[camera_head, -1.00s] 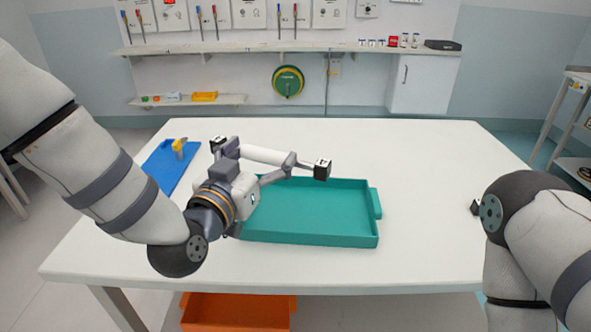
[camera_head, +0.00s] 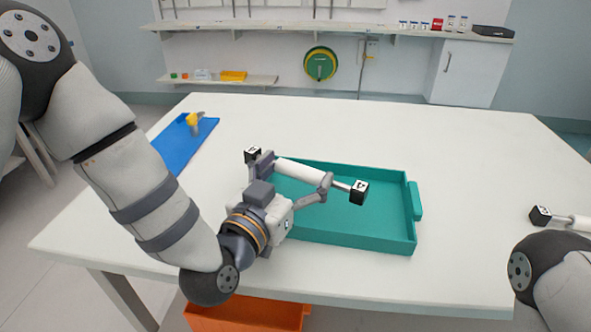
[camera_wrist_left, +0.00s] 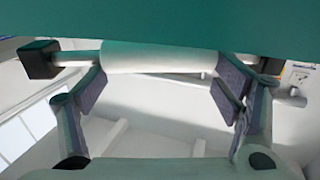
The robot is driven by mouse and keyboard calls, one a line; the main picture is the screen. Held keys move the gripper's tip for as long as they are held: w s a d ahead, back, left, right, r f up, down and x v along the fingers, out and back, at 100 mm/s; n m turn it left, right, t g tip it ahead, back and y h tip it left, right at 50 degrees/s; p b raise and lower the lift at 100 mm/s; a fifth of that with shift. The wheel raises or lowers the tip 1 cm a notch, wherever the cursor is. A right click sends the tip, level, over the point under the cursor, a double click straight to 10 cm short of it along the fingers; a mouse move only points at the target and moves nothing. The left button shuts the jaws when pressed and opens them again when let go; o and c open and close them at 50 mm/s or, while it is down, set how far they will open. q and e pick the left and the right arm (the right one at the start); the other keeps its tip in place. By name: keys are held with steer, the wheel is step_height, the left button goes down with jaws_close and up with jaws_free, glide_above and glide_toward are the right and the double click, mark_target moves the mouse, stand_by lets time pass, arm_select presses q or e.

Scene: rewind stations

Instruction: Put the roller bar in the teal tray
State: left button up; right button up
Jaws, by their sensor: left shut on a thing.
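The roller bar (camera_head: 301,172) is a white cylinder with thin metal ends and black end blocks marked in white. My left gripper (camera_head: 294,174) is shut on its white middle, and the bar is slightly tilted in the head view. The bar appears over the left part of the teal tray (camera_head: 414,201); its height above the floor of the tray is hard to tell. In the left wrist view the bar (camera_wrist_left: 160,58) lies between the finger pads, with teal tray surface (camera_wrist_left: 200,22) beyond it. My right gripper is not visible; only arm links show at lower right.
Another black block with a light rod (camera_head: 541,215) is on the table at right, partly hidden by my right arm. A blue mat (camera_head: 178,150) with a yellow-handled tool (camera_head: 195,122) lies at left. An orange bin (camera_head: 248,318) is below the table. The back of the table is clear.

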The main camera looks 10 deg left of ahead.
arm_select(q)
steer(key=shift+s+f, duration=0.1)
steer(key=shift+f, duration=0.1)
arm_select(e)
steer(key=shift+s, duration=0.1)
arm_select(q)
steer(key=o, duration=1.2)
steer(key=shift+o, duration=1.3)
steer(key=shift+f, duration=0.2)
steer(key=shift+r, duration=0.4)
steer(key=shift+s+r, duration=0.15)
steer(key=shift+s, duration=0.15)
steer(key=v, duration=0.3)
steer(key=p+v, duration=0.1)
steer(key=v, duration=0.7)
steer(key=shift+a+r, duration=0.1)
steer(key=shift+r, duration=0.2)
steer(key=shift+s+f, duration=0.1)
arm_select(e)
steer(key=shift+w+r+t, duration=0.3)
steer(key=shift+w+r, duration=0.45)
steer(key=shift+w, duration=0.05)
